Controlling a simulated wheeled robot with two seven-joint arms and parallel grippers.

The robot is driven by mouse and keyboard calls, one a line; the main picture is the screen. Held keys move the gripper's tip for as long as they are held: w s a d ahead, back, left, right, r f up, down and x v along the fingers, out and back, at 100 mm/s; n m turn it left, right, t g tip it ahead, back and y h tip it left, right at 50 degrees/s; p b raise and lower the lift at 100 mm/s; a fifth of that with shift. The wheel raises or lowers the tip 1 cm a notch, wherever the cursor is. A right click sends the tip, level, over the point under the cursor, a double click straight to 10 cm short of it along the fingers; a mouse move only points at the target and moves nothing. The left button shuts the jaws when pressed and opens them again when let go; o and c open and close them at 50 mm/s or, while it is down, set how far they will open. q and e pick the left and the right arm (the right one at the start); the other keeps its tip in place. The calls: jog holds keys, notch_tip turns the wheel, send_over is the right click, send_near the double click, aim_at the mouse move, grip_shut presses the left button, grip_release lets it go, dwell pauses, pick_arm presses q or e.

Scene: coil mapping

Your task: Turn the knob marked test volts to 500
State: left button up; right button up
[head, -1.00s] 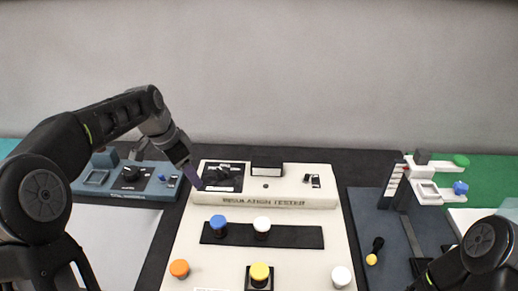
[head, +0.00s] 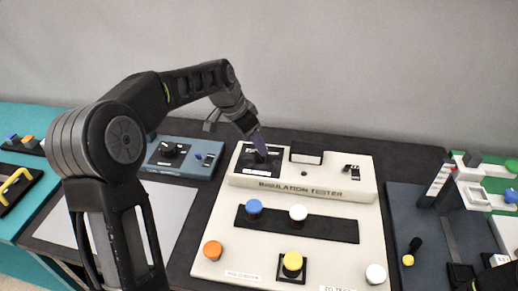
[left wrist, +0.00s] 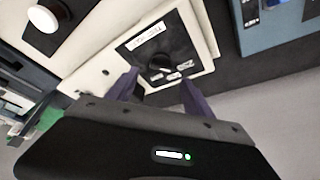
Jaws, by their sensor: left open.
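The insulation tester (head: 300,197) is a cream panel with a raised back part. A black dial plate with a dark knob (left wrist: 161,63) and white labels sits at its back left; the plate also shows in the head view (head: 247,160). The label text is too small to read. My left gripper (head: 262,150) is over this plate, its purple fingers pointing down at it. In the left wrist view the gripper's two fingers (left wrist: 158,80) are spread, one on each side of the knob, with nothing held. Whether they touch the knob cannot be told.
Blue (head: 254,206), white (head: 298,212), orange (head: 212,250) and yellow (head: 292,262) knobs stand on the tester's front. A blue-grey unit (head: 182,158) with its own black knob is to the left. A dark panel (head: 425,235) with a black-and-yellow lever is to the right.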

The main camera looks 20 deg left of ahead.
pick_arm(q)
jog(key=x, duration=0.5)
jog(key=shift+f+p, duration=0.1)
jog(key=shift+p, duration=0.2)
grip_shut()
dwell(0.4)
